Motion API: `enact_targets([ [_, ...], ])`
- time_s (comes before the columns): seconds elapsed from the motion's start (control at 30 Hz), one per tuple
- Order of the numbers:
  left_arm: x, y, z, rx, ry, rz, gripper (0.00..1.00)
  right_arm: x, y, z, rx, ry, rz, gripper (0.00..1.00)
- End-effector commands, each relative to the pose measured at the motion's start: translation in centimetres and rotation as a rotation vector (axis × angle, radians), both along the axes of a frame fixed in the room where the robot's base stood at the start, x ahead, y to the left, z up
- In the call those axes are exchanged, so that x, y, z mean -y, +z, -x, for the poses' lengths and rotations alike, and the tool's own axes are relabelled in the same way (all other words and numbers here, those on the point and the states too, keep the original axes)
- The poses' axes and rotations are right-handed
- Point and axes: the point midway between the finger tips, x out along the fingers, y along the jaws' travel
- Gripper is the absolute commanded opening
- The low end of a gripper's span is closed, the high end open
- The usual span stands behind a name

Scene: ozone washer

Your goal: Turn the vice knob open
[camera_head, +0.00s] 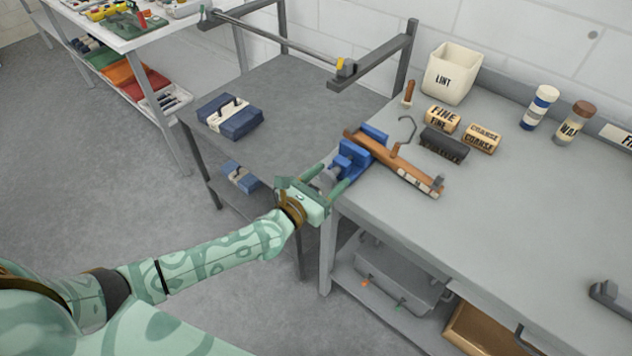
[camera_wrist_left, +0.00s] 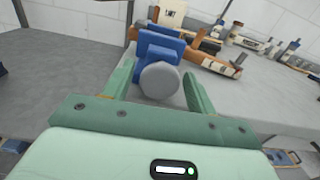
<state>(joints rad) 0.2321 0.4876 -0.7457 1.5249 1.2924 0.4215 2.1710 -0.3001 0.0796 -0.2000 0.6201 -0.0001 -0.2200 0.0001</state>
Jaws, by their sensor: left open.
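The blue vice (camera_head: 352,163) is fixed at the left edge of the grey workbench, with a long brown wooden piece (camera_head: 405,170) at its jaws. The vice also shows in the left wrist view (camera_wrist_left: 158,47). Its round grey knob (camera_wrist_left: 160,80) faces the wrist camera. My left gripper (camera_head: 328,178) is open in front of the vice. In the left wrist view its two green fingers (camera_wrist_left: 156,88) stand on either side of the knob, with a gap visible on each side. Contact with the knob cannot be told. My right gripper is not in view.
The workbench (camera_head: 510,215) carries a LINT bin (camera_head: 451,73), FINE and COARSE blocks (camera_head: 481,138), a dark brush (camera_head: 444,145) and jars (camera_head: 573,122). Open floor lies in front.

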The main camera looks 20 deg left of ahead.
Motion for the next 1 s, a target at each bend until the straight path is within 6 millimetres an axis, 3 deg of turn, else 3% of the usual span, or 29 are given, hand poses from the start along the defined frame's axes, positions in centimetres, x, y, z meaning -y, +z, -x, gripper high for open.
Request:
enact_targets([
  [0.17,-0.9,-0.1,2.5,-0.003,-0.001,-0.002,0.57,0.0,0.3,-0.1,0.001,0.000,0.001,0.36],
  [0.6,-4.7,-0.1,13.0,-0.005,-0.002,-0.001,0.57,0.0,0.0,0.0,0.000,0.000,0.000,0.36],
  [0.8,-5.4,-0.1,14.9,-0.003,-0.001,-0.002,0.57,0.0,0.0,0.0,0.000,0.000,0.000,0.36],
  [1.0,-5.5,0.0,15.2,-0.002,0.000,-0.001,0.57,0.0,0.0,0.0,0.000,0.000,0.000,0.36],
])
